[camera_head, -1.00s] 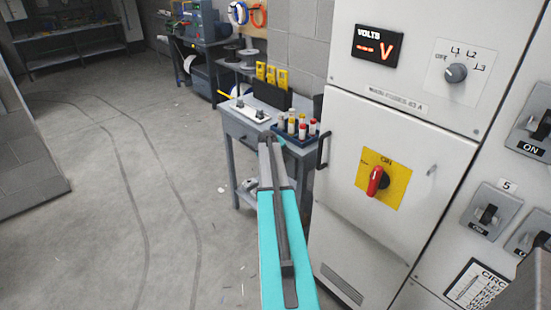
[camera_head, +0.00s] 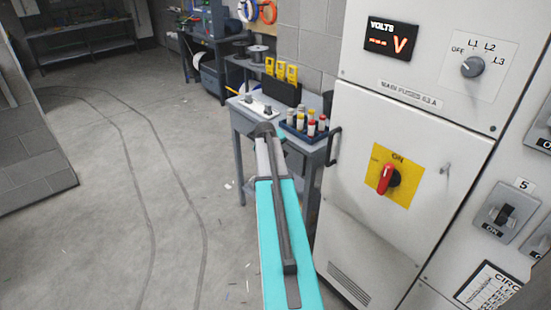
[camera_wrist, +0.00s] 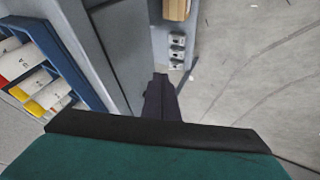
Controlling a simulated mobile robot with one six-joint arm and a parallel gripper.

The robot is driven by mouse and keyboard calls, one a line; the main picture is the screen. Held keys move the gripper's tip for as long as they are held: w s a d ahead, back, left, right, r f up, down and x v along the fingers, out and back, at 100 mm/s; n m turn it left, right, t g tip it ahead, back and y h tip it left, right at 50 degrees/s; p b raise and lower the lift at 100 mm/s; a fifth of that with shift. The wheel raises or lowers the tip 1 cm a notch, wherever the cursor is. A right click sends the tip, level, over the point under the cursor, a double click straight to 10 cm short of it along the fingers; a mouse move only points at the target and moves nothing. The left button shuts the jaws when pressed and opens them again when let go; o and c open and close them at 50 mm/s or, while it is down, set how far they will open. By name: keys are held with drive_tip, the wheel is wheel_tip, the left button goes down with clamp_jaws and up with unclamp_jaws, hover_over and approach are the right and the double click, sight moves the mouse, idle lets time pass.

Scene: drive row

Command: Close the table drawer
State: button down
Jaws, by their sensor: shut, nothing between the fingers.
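The grey table (camera_head: 242,124) stands left of the white cabinet in the head view. My arm reaches over its near side and hides much of its front, so I cannot tell there how far the drawer is out. In the wrist view, my gripper (camera_wrist: 160,97) is shut and empty, with dark fingers beside the grey table side (camera_wrist: 112,50). Past the fingertips, a brown block (camera_wrist: 177,10) and several small grey parts (camera_wrist: 177,45) lie against a light grey panel; I cannot tell whether this is the drawer's inside or a shelf.
A blue tray (camera_wrist: 62,52) of fuses sits on the table top close to my gripper. The white cabinet (camera_head: 350,210) with a black handle (camera_head: 333,146) is close on the right. Floor is open left.

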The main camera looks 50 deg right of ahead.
drive_tip(key=shift+v, duration=1.7)
